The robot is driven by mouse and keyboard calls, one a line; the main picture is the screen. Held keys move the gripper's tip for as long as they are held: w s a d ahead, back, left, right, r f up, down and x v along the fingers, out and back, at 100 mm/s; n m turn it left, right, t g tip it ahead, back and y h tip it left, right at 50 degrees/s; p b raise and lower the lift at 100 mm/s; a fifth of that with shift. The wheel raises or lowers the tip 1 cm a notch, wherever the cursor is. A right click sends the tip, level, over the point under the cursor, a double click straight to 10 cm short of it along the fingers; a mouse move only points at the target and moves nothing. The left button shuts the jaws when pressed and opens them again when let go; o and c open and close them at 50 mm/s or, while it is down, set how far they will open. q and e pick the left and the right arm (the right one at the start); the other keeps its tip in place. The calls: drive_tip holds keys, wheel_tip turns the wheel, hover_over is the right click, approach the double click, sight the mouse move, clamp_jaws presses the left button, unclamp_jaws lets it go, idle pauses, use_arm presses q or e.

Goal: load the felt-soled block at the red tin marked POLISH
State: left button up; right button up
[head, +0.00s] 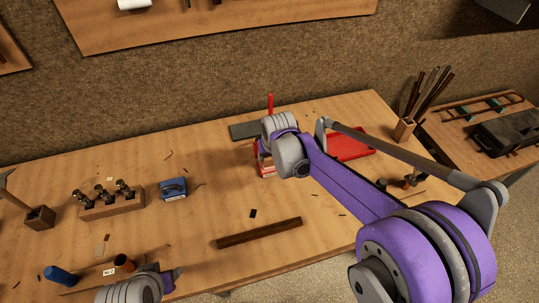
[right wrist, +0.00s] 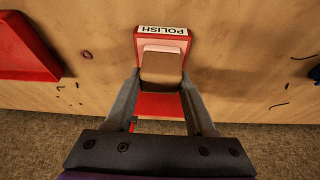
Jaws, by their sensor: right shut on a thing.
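The red tin marked POLISH (right wrist: 139,47) lies open below my right gripper, its white label upside down in the right wrist view and pale pink polish showing inside. It also shows in the head view (head: 266,171), mostly behind my arm. My right gripper (right wrist: 161,83) is shut on the brown felt-soled block (right wrist: 162,70), held over the tin. The block's underside is hidden, so I cannot tell whether it touches the polish. My left gripper (head: 172,279) is low at the bottom left of the head view, its jaws unclear.
A flat red tray (head: 352,145) lies right of the tin, with a grey slab (head: 245,131) and red upright piece (head: 270,104) behind. A dark bar (head: 259,233), blue box (head: 173,188) and wooden rack (head: 112,207) are on the bench. The middle has free room.

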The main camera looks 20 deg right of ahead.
drive_tip(key=shift+s, duration=0.1)
idle(0.4)
drive_tip(key=shift+r+p, duration=2.2)
drive_tip(key=shift+r, duration=1.35)
use_arm(q)
drive_tip(key=r, duration=0.2)
drive_tip(key=w+r, duration=0.1)
drive_tip(key=r, duration=0.2)
drive_tip(key=shift+w, duration=0.2)
